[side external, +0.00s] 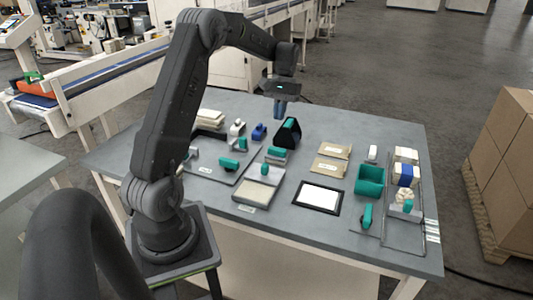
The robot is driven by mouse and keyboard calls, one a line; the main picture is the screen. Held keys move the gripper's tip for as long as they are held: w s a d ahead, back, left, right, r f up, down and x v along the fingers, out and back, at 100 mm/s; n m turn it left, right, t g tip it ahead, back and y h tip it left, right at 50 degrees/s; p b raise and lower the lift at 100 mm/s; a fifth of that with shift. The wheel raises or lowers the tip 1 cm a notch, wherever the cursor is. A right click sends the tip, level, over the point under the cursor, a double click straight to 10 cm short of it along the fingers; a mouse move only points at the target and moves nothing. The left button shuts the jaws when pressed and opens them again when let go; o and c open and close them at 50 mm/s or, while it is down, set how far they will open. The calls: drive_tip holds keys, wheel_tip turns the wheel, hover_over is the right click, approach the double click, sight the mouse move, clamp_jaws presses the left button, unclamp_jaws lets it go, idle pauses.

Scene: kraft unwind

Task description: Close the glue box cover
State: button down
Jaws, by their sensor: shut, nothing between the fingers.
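A shallow light-grey box with a cream interior (252,194), which looks like the glue box, lies near the front middle of the table. A grey cover plate (272,175) with an upright teal knob (264,169) is at its back end, and the cream front part is uncovered. How the cover is joined to the box is too small to tell. My gripper (280,115) points down, shut and empty, above the back of the table. It is apart from the box and cover, behind and above them.
A black housing with a teal part (287,133) stands just below my gripper. Teal-handled pieces (229,163) lie left of the box. A black-framed white panel (318,197), tan packets (331,166), a teal bin (370,180) and a tray rail (421,220) are to the right.

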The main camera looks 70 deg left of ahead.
sight(265, 169)
drive_tip(key=shift+h, duration=0.3)
drive_tip(key=x, duration=0.3)
drive_tip(key=a+x, duration=0.1)
drive_tip(key=x, duration=0.3)
drive_tip(key=a+x, duration=0.1)
drive_tip(key=x, duration=0.3)
drive_tip(key=shift+s+a+f, duration=0.15)
drive_tip(key=shift+a+f, duration=0.05)
drive_tip(key=shift+f, duration=0.1)
drive_tip(key=shift+s+d, duration=1.4)
drive_tip(key=shift+d, duration=0.1)
